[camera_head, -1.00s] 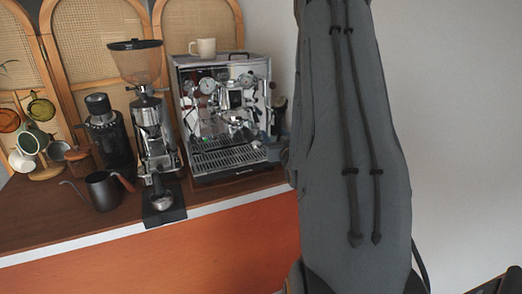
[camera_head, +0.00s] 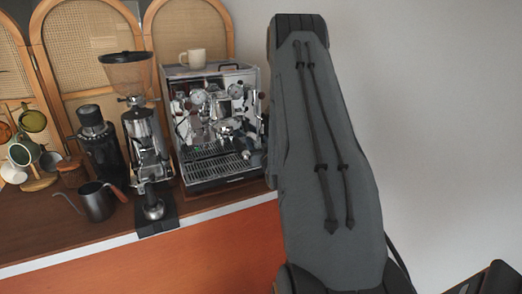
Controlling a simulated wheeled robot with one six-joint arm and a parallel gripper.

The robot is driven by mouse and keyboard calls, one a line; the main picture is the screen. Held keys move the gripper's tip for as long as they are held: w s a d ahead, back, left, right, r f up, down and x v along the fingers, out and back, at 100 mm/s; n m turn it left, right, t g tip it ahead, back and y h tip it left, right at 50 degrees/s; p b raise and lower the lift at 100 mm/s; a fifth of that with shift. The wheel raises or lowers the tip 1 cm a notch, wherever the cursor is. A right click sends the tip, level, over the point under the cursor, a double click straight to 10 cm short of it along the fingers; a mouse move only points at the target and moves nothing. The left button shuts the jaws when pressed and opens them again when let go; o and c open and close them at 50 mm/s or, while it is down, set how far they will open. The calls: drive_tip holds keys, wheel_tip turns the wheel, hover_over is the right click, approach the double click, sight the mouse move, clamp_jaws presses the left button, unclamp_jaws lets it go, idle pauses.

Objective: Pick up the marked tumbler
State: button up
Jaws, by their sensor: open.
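I cannot make out a marked tumbler in the head view, and no mark shows on any cup. A cream mug (camera_head: 194,58) stands upright on top of the espresso machine (camera_head: 216,122). Several coloured cups hang on a wooden mug stand (camera_head: 39,184) at the left edge, among them a green cup (camera_head: 33,121). My gripper is not in view. A large grey padded link of my arm fills the centre right and hides the counter's right end and part of the wall.
A grinder (camera_head: 142,128) stands left of the machine, with a black grinder (camera_head: 98,140) and a dark kettle (camera_head: 95,201) further left. The wooden counter (camera_head: 28,236) has a white front edge and a little bare room at front left. Cane screens (camera_head: 90,45) stand behind.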

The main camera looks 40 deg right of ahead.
drive_tip(key=c, duration=1)
drive_tip(key=shift+o, duration=0.2)
drive_tip(key=shift+r, duration=0.1)
drive_tip(key=shift+w+r+b, duration=0.1)
drive_tip(key=shift+r+b, duration=0.5)
drive_tip(key=shift+r, duration=0.05)
drive_tip(key=b+v, duration=0.4)
drive_tip(key=v, duration=1.4)
drive_tip(key=shift+b, duration=0.4)
